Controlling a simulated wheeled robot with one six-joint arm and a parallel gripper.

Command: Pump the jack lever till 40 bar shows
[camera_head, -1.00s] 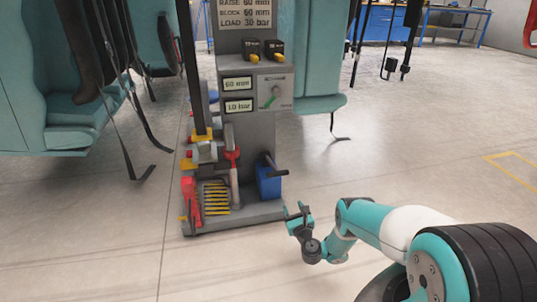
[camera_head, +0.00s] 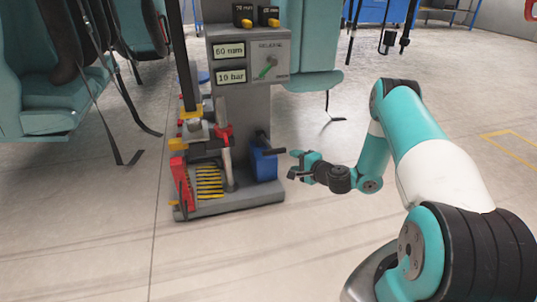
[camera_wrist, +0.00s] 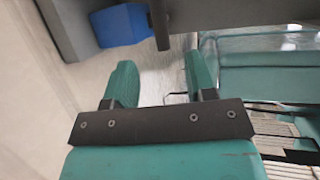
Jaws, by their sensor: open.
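The jack stand (camera_head: 240,110) stands left of my gripper in the head view. Its lower display (camera_head: 231,76) reads 10 bar; the upper display (camera_head: 229,51) appears to read 60 mm. A dark lever (camera_head: 264,141) sticks out above a blue block (camera_head: 264,165) on the stand's right side. My gripper (camera_head: 292,165) is open and empty, just right of the lever and apart from it. In the wrist view, the lever's dark end (camera_wrist: 160,30) lies beyond the gap between my teal fingers (camera_wrist: 160,75).
The stand's base (camera_head: 240,197) carries red and yellow parts and a striped plate. Teal seats (camera_head: 45,85) with hanging straps are at left. The floor to the right and in front is clear.

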